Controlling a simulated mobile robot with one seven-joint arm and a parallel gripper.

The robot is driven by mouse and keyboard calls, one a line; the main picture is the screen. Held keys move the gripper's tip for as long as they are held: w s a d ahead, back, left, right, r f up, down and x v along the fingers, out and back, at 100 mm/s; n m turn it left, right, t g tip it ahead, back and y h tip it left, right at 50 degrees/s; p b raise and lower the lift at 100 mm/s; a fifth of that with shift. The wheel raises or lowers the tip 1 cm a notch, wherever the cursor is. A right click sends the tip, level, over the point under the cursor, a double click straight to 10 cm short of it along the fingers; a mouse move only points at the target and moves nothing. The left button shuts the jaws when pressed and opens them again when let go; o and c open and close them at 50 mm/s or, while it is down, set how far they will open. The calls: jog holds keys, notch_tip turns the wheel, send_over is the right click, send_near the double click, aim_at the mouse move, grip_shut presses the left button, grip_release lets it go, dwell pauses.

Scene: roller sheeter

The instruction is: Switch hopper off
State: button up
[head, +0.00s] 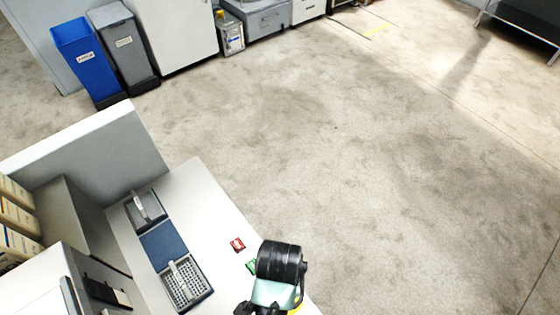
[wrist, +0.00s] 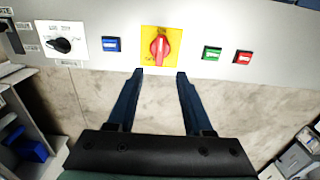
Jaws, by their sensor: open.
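In the wrist view a pale control panel (wrist: 270,35) crosses the top. It carries a red rotary switch (wrist: 159,46) on a yellow plate, a black rotary knob (wrist: 63,45) on a white plate, a blue button (wrist: 111,44), a green button (wrist: 211,53) and a red button (wrist: 243,57). The labels are too small to read, so I cannot tell which control is the hopper's. My gripper (wrist: 160,73) is open and empty, its fingertips just below the red rotary switch, one to either side. In the head view my arm hides most of these controls; the red button (head: 237,244) shows.
In the head view two dark trays with metal parts (head: 183,283) (head: 146,207) and a blue plate (head: 163,246) lie on the white machine top (head: 205,200). A blue bin (head: 80,58) and a grey bin (head: 124,48) stand far back. The floor on the right is clear.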

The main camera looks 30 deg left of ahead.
notch_tip(320, 180, down, 12)
jog(key=shift+w+f, duration=0.1)
dwell(0.4)
jog(key=shift+d, duration=0.1)
grip_shut()
